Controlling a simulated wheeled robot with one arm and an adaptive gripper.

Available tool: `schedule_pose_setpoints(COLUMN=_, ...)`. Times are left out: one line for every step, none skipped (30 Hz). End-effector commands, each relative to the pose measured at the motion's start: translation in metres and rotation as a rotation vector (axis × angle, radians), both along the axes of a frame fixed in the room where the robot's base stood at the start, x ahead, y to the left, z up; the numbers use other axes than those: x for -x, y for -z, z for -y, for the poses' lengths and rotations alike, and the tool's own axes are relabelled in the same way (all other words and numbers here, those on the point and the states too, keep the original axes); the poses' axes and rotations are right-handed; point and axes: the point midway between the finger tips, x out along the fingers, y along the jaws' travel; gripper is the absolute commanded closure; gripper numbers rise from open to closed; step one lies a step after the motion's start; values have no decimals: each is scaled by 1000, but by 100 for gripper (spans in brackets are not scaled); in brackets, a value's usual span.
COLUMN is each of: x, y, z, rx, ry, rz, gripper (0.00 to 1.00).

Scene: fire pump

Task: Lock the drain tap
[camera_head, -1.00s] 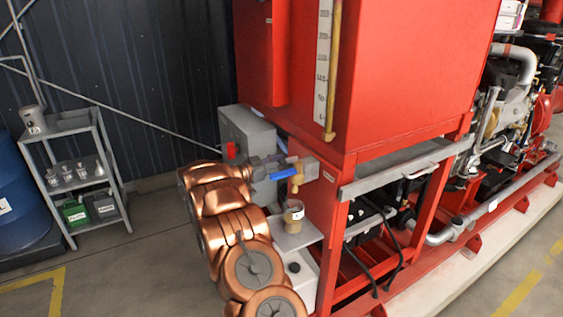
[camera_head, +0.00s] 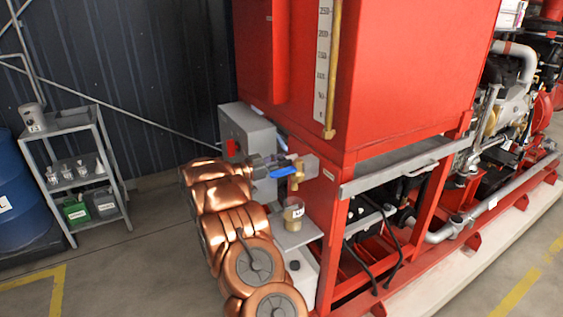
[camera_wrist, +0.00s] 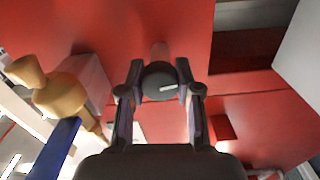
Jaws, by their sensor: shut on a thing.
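The drain tap is a brass valve (camera_head: 297,175) on the red tank frame, with a blue lever (camera_head: 284,172) that points left and slightly down in the head view. In the wrist view the brass body (camera_wrist: 62,97) and blue lever (camera_wrist: 55,148) are at the left. My gripper (camera_wrist: 158,88) is shut on a dark round piece (camera_wrist: 159,82) with a light mark, in front of a red surface and to the right of the tap. In the head view my gripper (camera_head: 272,163) is beside the lever, partly hidden by my arm; the held piece cannot be made out there.
A labelled cup (camera_head: 293,213) stands below the tap on a light ledge. A grey box (camera_head: 247,146) with a red switch is behind my arm. The red tank (camera_head: 410,80) and frame close off the right. A grey shelf cart (camera_head: 77,160) and blue drum (camera_head: 12,205) are at left.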

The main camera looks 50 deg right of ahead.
Motion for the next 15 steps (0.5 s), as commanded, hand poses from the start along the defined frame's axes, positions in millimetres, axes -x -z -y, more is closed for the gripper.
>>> schedule_pose_setpoints(x=0, y=1, z=0, rx=1, ry=0, rz=2, gripper=100)
schedule_pose_setpoints(x=0, y=1, z=0, rx=1, ry=0, rz=4, gripper=100)
schedule_pose_setpoints(x=0, y=1, z=0, rx=1, ry=0, rz=8, gripper=100)
schedule_pose_setpoints(x=0, y=2, z=0, rx=3, ry=0, rz=12, gripper=100)
schedule_pose_setpoints(x=0, y=2, z=-1, rx=4, ry=0, rz=17, gripper=100)
schedule_pose_setpoints(x=0, y=3, z=-1, rx=8, ry=0, rz=28, gripper=100)
schedule_pose_setpoints(x=0, y=4, z=-1, rx=11, ry=0, rz=37, gripper=100)
schedule_pose_setpoints(x=0, y=4, z=-1, rx=14, ry=0, rz=48, gripper=100)
schedule_pose_setpoints(x=0, y=5, z=-1, rx=18, ry=0, rz=64, gripper=100)
schedule_pose_setpoints(x=0, y=6, z=-1, rx=23, ry=0, rz=80, gripper=100)
schedule_pose_setpoints(x=0, y=6, z=-1, rx=29, ry=0, rz=97, gripper=100)
schedule_pose_setpoints(x=-1, y=7, z=-1, rx=36, ry=-1, rz=121, gripper=100)
schedule_pose_setpoints(x=0, y=8, z=-1, rx=42, ry=0, rz=142, gripper=100)
schedule_pose_setpoints(x=0, y=8, z=-1, rx=49, ry=1, rz=163, gripper=100)
schedule_pose_setpoints(x=-1, y=8, z=-2, rx=59, ry=-1, rz=194, gripper=100)
